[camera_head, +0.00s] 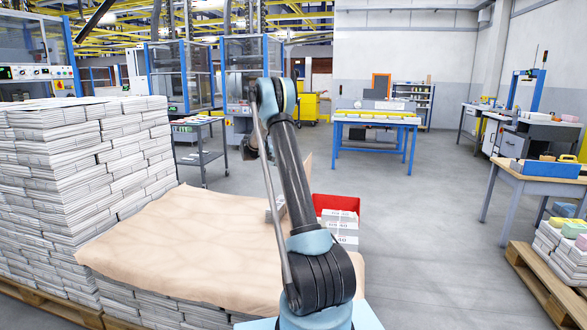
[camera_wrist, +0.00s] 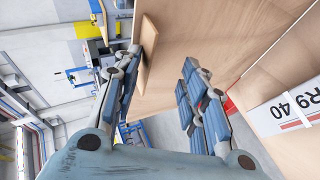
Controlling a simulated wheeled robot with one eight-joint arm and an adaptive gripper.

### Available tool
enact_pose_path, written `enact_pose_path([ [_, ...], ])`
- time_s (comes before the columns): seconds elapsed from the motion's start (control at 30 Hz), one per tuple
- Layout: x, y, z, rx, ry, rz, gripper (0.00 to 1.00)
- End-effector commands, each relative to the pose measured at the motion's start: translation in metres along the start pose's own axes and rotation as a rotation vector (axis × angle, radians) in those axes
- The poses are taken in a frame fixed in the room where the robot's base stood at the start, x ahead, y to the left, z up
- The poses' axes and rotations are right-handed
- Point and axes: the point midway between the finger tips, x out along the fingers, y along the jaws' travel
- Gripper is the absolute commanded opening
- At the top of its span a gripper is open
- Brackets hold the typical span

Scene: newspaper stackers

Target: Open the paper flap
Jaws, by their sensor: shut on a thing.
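A large sheet of light brown paper (camera_head: 165,235) covers the top of a low newspaper stack (camera_head: 190,306) and hangs over its edges. A raised part of the paper, the flap (camera_head: 307,170), shows just right of my arm. In the wrist view the flap (camera_wrist: 205,40) fills the upper middle, with a folded edge beside the left finger. My gripper (camera_wrist: 161,66) has its fingers on either side of the paper and is shut on it. The exact contact is hard to see. In the head view my arm mostly hides the gripper and the flap.
A tall newspaper stack (camera_head: 75,170) stands at the left. A red bin (camera_head: 325,203) with newspaper bundles is just behind the low stack. A white printed bundle (camera_wrist: 285,108) shows in the wrist view. A table (camera_head: 545,184) and pallet (camera_head: 540,284) are at the right, with clear floor (camera_head: 435,210) between.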

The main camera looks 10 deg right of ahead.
Motion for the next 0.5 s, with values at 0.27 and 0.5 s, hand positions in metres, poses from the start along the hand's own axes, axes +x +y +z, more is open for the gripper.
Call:
enact_pose_path([
  [0.27, -0.008, -0.003, 0.001, -0.001, -0.001, -0.006, 0.23],
  [0.5, -0.048, -0.001, 0.001, -0.001, 0.002, -0.004, 0.23],
])
